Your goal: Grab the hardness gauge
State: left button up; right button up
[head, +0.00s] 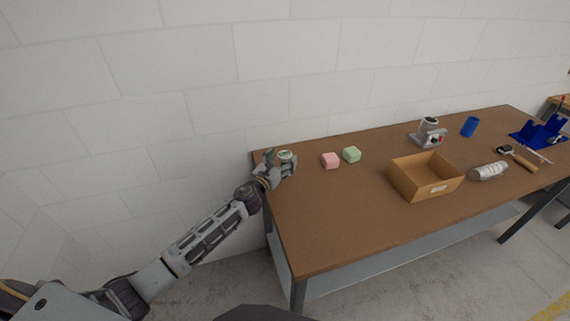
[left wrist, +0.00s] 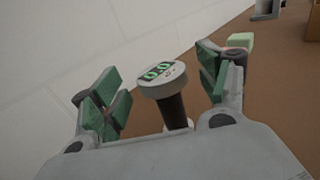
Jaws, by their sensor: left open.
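The hardness gauge (left wrist: 164,82) stands between the open fingers of my left gripper (left wrist: 160,95) in the left wrist view. It has a round light head with a green digital display and a dark shaft below. The fingers are apart from it on both sides. In the head view, my left gripper (head: 280,168) is at the table's far left end, and the gauge (head: 286,156) shows there, partly hidden by the gripper. My right gripper is not in view.
A pink foam block (head: 330,160) and a green foam block (head: 351,154) lie right of the gripper on the brown table (head: 320,220). Farther right are an open cardboard box (head: 440,190), a grey device (head: 429,136), a blue cup (head: 469,126) and a silver roll (head: 489,171). A wall runs behind.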

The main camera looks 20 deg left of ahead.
pick_arm(q)
jog(key=shift+w+d, duration=0.25)
jog(key=shift+w, duration=1)
jog(key=c, duration=1.4)
jog(key=shift+o, duration=0.2)
jog(key=shift+r, duration=0.1)
jog(key=shift+r+p, duration=0.6)
jog(key=shift+r, duration=0.85)
notch_tip(320, 180, up, 6)
jog(key=shift+r+p, duration=0.15)
jog(key=shift+p, duration=0.5)
jog(key=shift+r, duration=0.3)
